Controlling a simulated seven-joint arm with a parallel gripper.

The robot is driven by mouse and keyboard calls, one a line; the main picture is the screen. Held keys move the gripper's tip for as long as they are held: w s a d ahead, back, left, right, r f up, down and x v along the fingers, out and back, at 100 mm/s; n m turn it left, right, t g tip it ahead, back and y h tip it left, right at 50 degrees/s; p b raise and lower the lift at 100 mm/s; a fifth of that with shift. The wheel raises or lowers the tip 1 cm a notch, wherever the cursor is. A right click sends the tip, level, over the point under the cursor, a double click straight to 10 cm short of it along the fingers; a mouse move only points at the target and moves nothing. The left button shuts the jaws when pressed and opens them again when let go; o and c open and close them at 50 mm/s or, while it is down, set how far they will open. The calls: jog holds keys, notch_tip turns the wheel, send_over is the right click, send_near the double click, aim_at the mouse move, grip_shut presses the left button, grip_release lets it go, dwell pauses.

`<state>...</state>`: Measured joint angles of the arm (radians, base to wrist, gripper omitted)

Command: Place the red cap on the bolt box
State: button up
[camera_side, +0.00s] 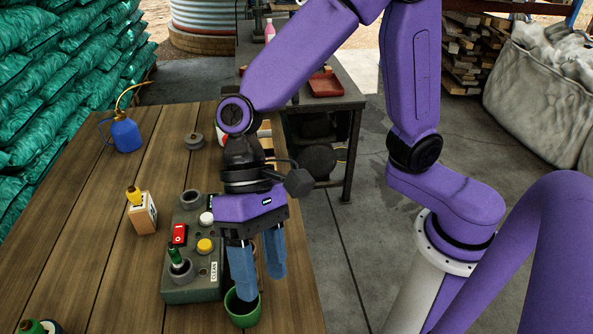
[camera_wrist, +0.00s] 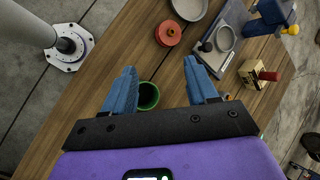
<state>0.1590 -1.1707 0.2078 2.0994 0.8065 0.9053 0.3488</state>
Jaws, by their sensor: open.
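My gripper (camera_side: 262,288) is open and empty, its two blue fingers pointing down beside a grey-green control box (camera_side: 190,292). In the wrist view my gripper (camera_wrist: 162,82) has a green cup (camera_wrist: 149,96) showing between its fingers. The cup (camera_side: 242,312) is below a fingertip in the side view; I cannot tell if they touch. A round red piece (camera_wrist: 168,32) lies on the table beyond the fingers, perhaps the red cap. A tan box (camera_wrist: 250,75) there has a red-topped piece. Another tan box (camera_side: 144,217) has a yellow top. I cannot tell which is the bolt box.
The control box carries a red switch (camera_side: 179,233) and a yellow knob (camera_side: 205,246). A blue oil can (camera_side: 125,135) stands farther back on the wooden table (camera_side: 85,235). A grey panel (camera_wrist: 218,40) with a ring lies near the red piece. The table's right edge is close.

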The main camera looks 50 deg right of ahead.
jog(key=s+d+n+t+h, duration=0.2)
jog(key=d+n, duration=0.3)
jog(key=d, duration=0.8)
jog(key=s+d+n+t+h, duration=0.2)
jog(key=d+n, duration=0.4)
jog(key=d, duration=0.7)
jog(key=shift+s+f+t, duration=0.15)
jog(key=shift+f+t, duration=0.1)
jog(key=shift+t, duration=0.45)
jog(key=shift+a, duration=0.1)
